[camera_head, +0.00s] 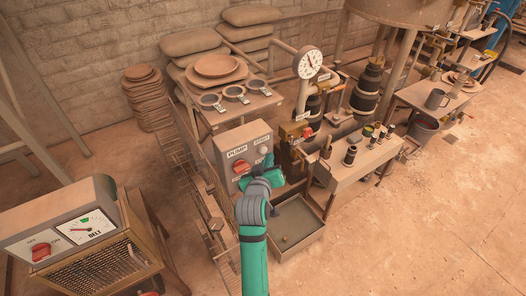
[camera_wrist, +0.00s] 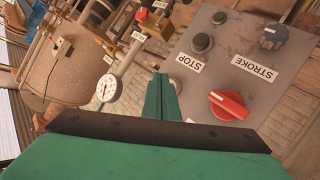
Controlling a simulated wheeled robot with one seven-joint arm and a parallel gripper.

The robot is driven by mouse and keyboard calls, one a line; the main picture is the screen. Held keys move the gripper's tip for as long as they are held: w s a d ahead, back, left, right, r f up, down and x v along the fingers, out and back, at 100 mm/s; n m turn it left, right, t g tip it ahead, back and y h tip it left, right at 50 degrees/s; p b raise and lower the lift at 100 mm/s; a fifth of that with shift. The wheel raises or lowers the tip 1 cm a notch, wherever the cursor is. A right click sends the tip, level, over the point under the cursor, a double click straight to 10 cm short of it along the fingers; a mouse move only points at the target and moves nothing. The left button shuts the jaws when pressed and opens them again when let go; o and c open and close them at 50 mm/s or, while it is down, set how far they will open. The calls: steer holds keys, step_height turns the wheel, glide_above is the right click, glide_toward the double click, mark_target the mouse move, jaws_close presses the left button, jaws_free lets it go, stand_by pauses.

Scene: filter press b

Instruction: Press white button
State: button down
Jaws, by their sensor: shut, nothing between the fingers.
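A pale, whitish round button (camera_head: 263,150) sits on the front of a grey control box (camera_head: 231,147), right of a red knob (camera_head: 241,167) and the PUMP label. My gripper (camera_head: 268,160) is shut and empty, its teal tip close in front of the box just below the pale button. I cannot tell whether they touch.
A dial gauge (camera_head: 308,62) stands behind, right of the box. A bench (camera_head: 357,160) with small dark parts is to the right, and a shallow tray (camera_head: 297,228) lies below. A BELT panel (camera_head: 88,228) stands front left. The floor at right is clear.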

steer(key=shift+w+a, duration=0.1)
stand_by(0.3)
steer(key=shift+w+a, duration=0.2)
steer(key=shift+w, duration=0.1)
steer(key=shift+w+a, duration=0.25)
steer(key=shift+w, duration=0.15)
stand_by(0.9)
steer(key=shift+s+d, duration=0.1)
steer(key=shift+s, duration=0.1)
steer(key=shift+s+d, duration=0.4)
steer(key=shift+s, duration=0.2)
steer(key=shift+s+d, duration=0.75)
steer(key=shift+s, duration=0.25)
steer(key=shift+s+d, duration=0.75)
steer(key=shift+s, duration=0.25)
steer(key=shift+f, duration=0.1)
